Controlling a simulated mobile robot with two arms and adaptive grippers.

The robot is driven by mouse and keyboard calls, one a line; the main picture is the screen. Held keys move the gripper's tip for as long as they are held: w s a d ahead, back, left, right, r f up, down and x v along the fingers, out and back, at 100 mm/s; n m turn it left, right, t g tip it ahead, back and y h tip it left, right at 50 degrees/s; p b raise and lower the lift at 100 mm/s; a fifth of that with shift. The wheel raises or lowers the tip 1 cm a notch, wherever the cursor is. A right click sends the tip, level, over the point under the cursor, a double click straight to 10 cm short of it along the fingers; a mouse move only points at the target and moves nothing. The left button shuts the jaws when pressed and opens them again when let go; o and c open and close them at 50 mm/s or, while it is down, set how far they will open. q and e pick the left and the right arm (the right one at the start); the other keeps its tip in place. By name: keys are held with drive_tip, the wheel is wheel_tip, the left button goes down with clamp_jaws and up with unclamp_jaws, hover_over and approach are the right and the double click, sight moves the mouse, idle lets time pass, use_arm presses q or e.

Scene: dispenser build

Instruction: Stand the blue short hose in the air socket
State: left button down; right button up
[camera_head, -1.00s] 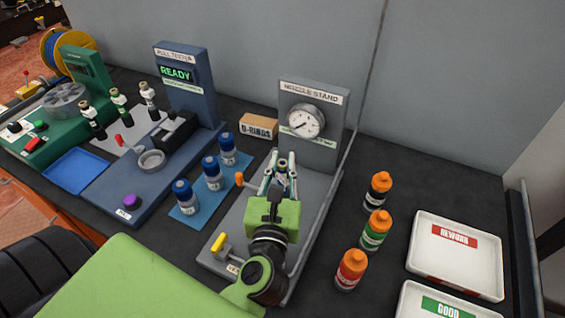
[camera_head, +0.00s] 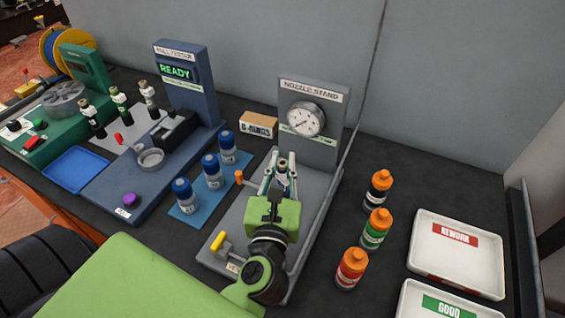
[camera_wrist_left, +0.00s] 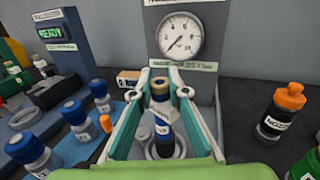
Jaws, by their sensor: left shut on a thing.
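My left gripper (camera_head: 280,167) is over the grey nozzle stand plate, below the gauge. Its fingers are closed on the blue short hose (camera_wrist_left: 161,110), which is upright with a tan top, a blue band, a white label and a dark lower part. In the head view, the fingers and wrist mostly hide the hose. In the left wrist view, a round grey ring (camera_wrist_left: 148,150), apparently the air socket, surrounds the hose's lower end in the picture. I cannot tell whether the hose is seated in it or just above it. My right gripper is out of view.
The nozzle stand's upright panel (camera_head: 327,150) rises just behind the gripper. An orange-tipped lever (camera_head: 240,178) and a yellow lever (camera_head: 218,242) stand at the plate's left side. Blue-capped bottles (camera_head: 186,196) are left; orange-capped bottles (camera_head: 375,230) and white trays (camera_head: 455,268) are right.

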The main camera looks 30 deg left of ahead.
use_arm(q)
drive_tip(key=shift+f, duration=0.35)
drive_tip(key=c, duration=2.2)
unclamp_jaws()
drive_tip(key=shift+r, duration=0.1)
drive_tip(key=shift+c, duration=0.2)
